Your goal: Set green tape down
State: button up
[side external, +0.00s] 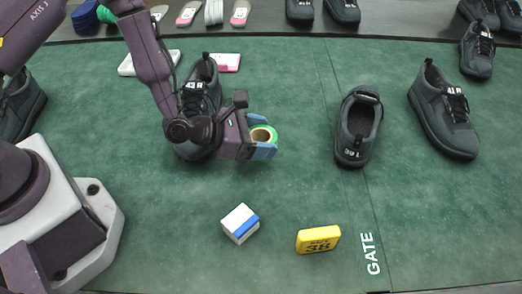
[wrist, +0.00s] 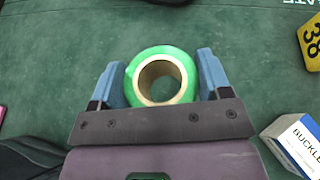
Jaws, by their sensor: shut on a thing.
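The green tape (side external: 263,136) is a roll with a pale cardboard core. My gripper (side external: 264,142) is shut on it. In the wrist view the tape (wrist: 160,54) sits between the blue fingers of my gripper (wrist: 161,76), with its open core facing the camera. I cannot tell for sure whether the tape touches the green mat (side external: 300,190) or is held just above it.
A dark shoe (side external: 198,88) stands partly behind my arm. A white and blue box (side external: 240,223) and a yellow 38 block (side external: 318,239) lie in front. Dark shoes (side external: 357,127) (side external: 443,112) stand to the right. The mat between tape and shoes is clear.

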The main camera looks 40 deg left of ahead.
jog(key=shift+f, duration=2.05)
jog(key=shift+f, duration=0.15)
jog(key=o, duration=0.9)
jog(key=shift+o, duration=0.2)
